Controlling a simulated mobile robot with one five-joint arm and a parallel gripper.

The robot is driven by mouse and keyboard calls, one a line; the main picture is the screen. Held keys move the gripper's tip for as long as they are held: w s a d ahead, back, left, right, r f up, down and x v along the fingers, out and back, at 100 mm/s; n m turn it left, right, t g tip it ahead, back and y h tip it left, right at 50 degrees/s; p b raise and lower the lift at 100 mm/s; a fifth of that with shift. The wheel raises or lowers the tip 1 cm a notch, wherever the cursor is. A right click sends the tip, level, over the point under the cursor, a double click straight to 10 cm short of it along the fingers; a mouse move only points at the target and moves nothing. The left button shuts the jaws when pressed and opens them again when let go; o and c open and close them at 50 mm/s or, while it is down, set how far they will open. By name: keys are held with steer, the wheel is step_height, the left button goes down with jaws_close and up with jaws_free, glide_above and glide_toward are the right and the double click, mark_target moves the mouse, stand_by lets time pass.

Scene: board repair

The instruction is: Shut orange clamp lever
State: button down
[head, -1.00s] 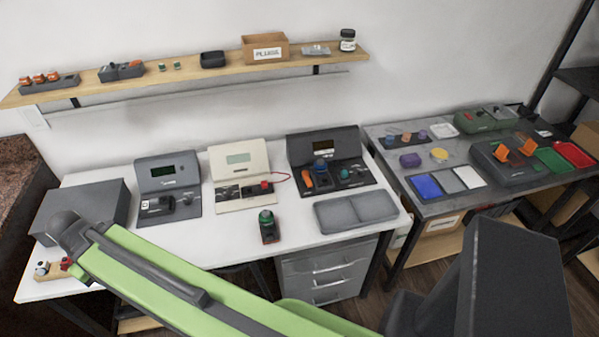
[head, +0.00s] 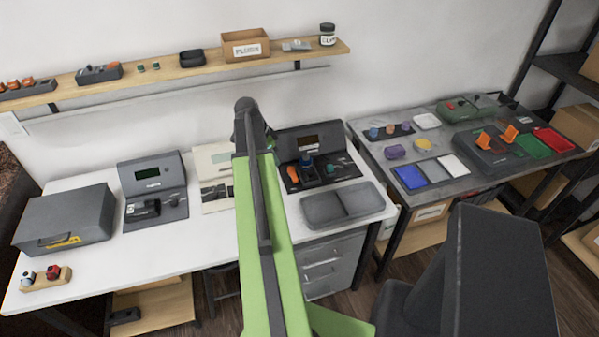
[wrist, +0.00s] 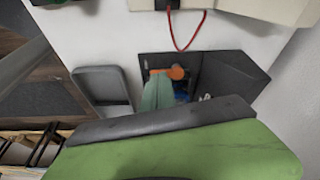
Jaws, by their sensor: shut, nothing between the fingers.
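The orange clamp lever (head: 293,174) stands on the left part of a dark station with a small display (head: 309,142), at the back of the white table. In the wrist view the orange lever (wrist: 178,72) shows in front of the dark panel, with something blue beside it. My gripper (wrist: 158,78) shows there as pale green fingers, shut and empty, with the tips close to the orange lever in the picture. I cannot tell whether they touch it. In the head view my green arm hides the gripper.
Two more orange levers (head: 497,137) stand on a device on the right table.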

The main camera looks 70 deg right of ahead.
mark_target(302, 178)
steer(key=s+d+m, duration=0.1)
steer(key=s, duration=0.1)
steer(key=s+d+m, duration=0.1)
steer(key=s+d, duration=0.1)
steer(key=s, duration=0.1)
steer(key=shift+d+r, duration=0.15)
steer(key=shift+d, duration=0.05)
steer(key=b+x, duration=0.9)
steer(key=x, duration=0.1)
steer(key=shift+a, duration=0.1)
steer(key=shift+s+b, duration=0.1)
steer(key=shift+b, duration=0.2)
